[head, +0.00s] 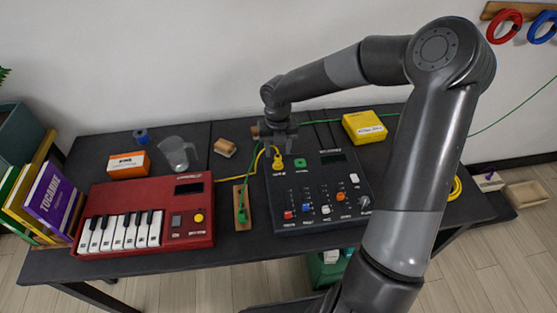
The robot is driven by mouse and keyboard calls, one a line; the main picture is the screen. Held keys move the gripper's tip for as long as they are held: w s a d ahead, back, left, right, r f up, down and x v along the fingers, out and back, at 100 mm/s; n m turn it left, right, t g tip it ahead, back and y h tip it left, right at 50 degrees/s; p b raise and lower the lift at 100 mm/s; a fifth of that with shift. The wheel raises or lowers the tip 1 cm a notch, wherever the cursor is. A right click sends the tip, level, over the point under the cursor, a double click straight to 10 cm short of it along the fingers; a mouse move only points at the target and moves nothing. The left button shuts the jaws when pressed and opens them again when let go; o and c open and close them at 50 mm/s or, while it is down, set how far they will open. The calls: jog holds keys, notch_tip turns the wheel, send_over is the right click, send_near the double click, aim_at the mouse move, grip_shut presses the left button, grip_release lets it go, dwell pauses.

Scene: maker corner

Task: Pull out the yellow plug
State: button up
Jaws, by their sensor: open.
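The yellow plug (278,163) stands at the back left corner of the dark mixer (322,219). A yellow cable (257,158) arches near it to the left. My gripper (276,146) is open, just above and behind the yellow plug in the picture. I cannot tell whether its fingers are around the plug or clear of it. The wrist and fingers hide part of the cables there. A green plug (242,215) stands in a wooden strip (238,194) left of the mixer, with a green cable rising from it.
A red keyboard (147,214) lies left of the strip. Behind are an orange box (129,164), a glass jug (178,154), a wooden block (225,148) and a yellow box (364,127). Books (53,199) stand at the far left. My arm covers the table's right part.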

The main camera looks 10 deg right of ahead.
aim_at(278, 156)
jog(key=shift+f, duration=2.55)
grip_shut()
jog(key=shift+r, duration=3)
